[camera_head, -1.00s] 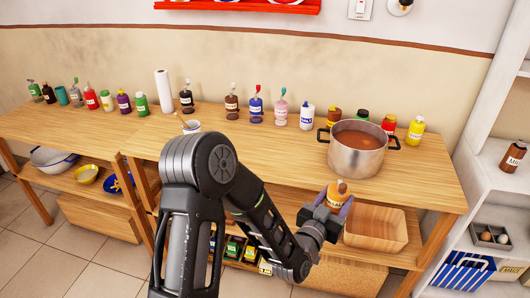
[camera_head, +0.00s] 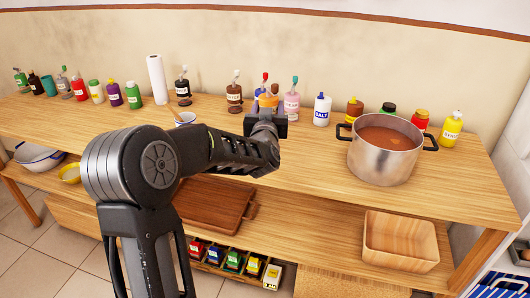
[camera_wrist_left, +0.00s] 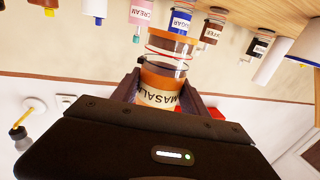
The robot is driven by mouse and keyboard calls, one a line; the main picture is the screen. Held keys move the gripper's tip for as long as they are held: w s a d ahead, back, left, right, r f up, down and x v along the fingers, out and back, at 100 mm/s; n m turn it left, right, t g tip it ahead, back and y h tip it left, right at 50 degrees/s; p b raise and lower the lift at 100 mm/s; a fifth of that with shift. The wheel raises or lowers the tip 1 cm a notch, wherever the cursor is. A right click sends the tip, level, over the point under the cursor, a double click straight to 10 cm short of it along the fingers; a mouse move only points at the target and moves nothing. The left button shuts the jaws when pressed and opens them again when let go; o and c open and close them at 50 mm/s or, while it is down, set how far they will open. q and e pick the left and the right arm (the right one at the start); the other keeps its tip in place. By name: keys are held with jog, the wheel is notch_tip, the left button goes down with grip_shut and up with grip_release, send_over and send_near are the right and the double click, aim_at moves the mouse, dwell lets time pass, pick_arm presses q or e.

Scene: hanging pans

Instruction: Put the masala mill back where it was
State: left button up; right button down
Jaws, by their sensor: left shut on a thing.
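The masala mill is an orange jar with a pale label reading MASALA; it shows in the left wrist view (camera_wrist_left: 158,86). My left gripper (camera_head: 268,112) is shut on it. In the head view only the mill's orange upper part (camera_head: 268,101) shows above the gripper. They are over the back half of the counter (camera_head: 310,165), in front of the blue sugar bottle (camera_head: 257,93), which they partly hide. The pink cream bottle (camera_head: 291,103) is just to their right. I cannot tell whether the mill touches the counter. My right gripper is not in view.
A brown pump bottle (camera_head: 234,97) stands left of the sugar bottle and a salt bottle (camera_head: 322,110) right of the cream. A large soup pot (camera_head: 383,158) stands further right. A white cup (camera_head: 186,119) is behind my arm. The counter between gripper and pot is clear.

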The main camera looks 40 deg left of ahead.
pick_arm(q)
jog(key=shift+w+a+r, duration=0.15)
jog(key=shift+a+r, duration=0.3)
jog(key=shift+a, duration=0.4)
jog(key=shift+r, duration=0.1)
jog(key=shift+f, duration=3.2)
jog(key=shift+f, duration=1.85)
jog(key=shift+d, duration=0.1)
jog(key=shift+b, duration=0.3)
